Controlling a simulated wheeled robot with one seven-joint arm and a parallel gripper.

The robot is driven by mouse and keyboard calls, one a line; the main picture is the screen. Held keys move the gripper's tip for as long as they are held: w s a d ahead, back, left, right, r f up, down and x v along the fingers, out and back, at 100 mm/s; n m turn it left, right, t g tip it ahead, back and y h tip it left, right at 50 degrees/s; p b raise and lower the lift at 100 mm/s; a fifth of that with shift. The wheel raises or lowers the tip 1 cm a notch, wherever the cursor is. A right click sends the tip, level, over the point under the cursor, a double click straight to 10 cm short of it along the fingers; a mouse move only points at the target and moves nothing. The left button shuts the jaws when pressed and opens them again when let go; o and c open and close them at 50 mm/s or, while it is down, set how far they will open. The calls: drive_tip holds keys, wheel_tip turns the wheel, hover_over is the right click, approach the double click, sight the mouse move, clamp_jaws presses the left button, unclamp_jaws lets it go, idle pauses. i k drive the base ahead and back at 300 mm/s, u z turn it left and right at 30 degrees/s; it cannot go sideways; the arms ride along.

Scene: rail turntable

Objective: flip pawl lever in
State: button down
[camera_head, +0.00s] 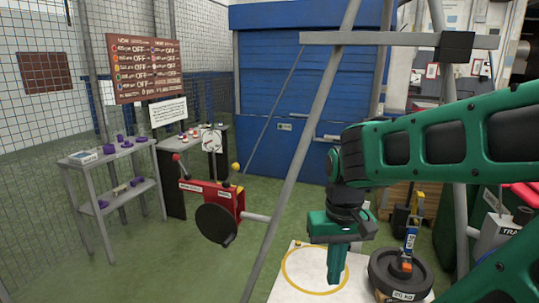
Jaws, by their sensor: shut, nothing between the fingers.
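A red winch box (225,198) with white labels is mounted by the slanted grey pole, left of centre. One label seems to read "PAWL", but the print is small. A short lever with a yellow knob (235,167) rises at the box's right end. A lever with a red knob (176,157) sticks out at its upper left. I cannot tell for certain which lever is the pawl lever. A dark round disc (216,225) is on the near face. My green gripper (337,282) points down, shut and empty, right of the winch and apart from it.
A slanted grey pole (300,150) stands between winch and gripper. A white board (285,292) with a yellow ring lies below the gripper. A black weight (400,276) with a yellow-blue hook piece is to its right. Grey shelves (88,212) stand far left. Green floor is open between.

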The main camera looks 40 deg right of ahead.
sight(235, 166)
drive_tip(key=z, duration=0.1)
drive_tip(key=i, duration=0.85)
